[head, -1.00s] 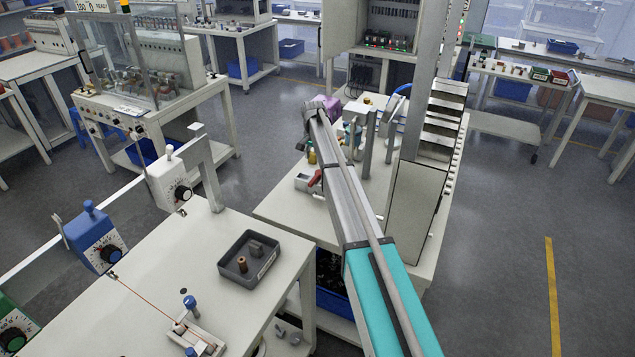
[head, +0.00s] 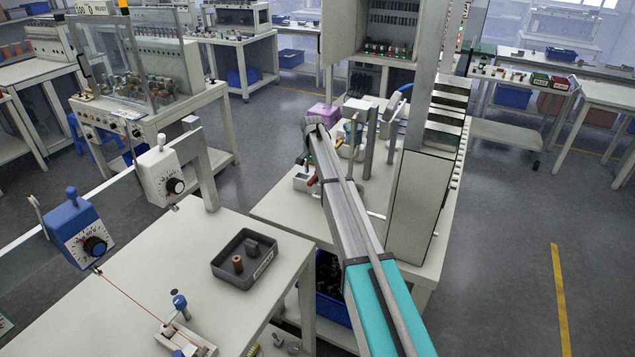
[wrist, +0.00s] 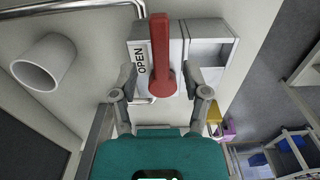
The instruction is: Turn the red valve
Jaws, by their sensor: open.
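The red valve (wrist: 162,50) is a long lever with a round hub, on a white box marked OPEN (wrist: 142,62). In the wrist view the lever points up the picture and its hub appears between my fingertips. My gripper (wrist: 162,82) is open, with one finger to each side of the hub and a visible gap on both sides. I cannot tell how far the fingers are from it in depth. In the head view a small red part of the valve (head: 312,181) shows left of my arm, which hides the rest.
A white pipe end (wrist: 42,63) and a metal rail (wrist: 80,8) are near the valve in the wrist view. In the head view a tall grey column stands right of my arm. A dark tray (head: 228,274) lies on the left bench. Floor at right is clear.

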